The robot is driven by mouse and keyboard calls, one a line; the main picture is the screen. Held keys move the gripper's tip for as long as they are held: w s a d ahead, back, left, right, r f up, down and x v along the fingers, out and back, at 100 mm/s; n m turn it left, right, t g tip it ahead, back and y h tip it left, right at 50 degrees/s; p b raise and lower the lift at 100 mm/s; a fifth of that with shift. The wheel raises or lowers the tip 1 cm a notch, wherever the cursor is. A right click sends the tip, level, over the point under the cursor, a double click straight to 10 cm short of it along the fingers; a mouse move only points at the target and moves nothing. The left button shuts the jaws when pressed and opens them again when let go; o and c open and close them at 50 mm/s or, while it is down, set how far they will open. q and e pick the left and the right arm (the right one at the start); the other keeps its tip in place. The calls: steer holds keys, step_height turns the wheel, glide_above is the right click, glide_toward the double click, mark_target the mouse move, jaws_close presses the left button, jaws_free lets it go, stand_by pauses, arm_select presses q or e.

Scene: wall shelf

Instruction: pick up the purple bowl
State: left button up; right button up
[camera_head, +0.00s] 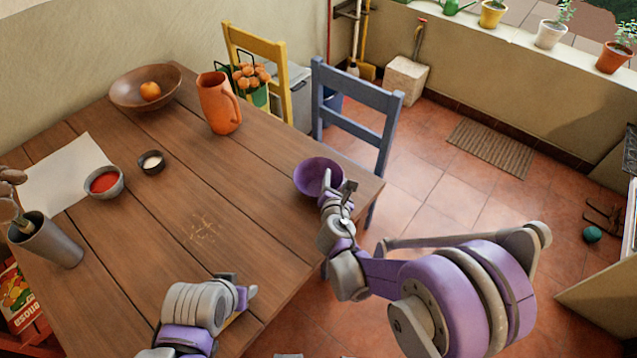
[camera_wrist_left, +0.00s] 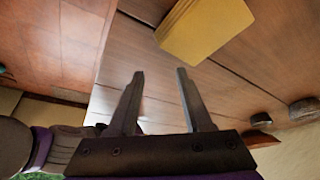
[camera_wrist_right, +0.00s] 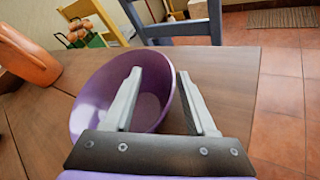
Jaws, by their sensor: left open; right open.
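In the right wrist view the bowl (camera_wrist_right: 93,98) fills the middle left and looks empty. My right gripper (camera_head: 338,186) is open at the bowl's near right side. In its wrist view the bowl's right rim lies between the two fingers (camera_wrist_right: 160,85); I cannot tell whether they touch it. My left gripper (camera_wrist_left: 158,75) is open and empty near the table's front edge. A yellow object (camera_wrist_left: 205,30) lies beyond its fingertips. In the head view my left arm hides most of that gripper.
An orange jug (camera_head: 217,104), a wooden bowl (camera_head: 128,92) with an orange, a red-filled bowl (camera_head: 117,188) and a small dark bowl (camera_head: 151,168) stand on the table (camera_head: 172,231). A blue chair (camera_head: 358,118) stands behind the purple bowl.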

jaws_close()
stand_by(1.4)
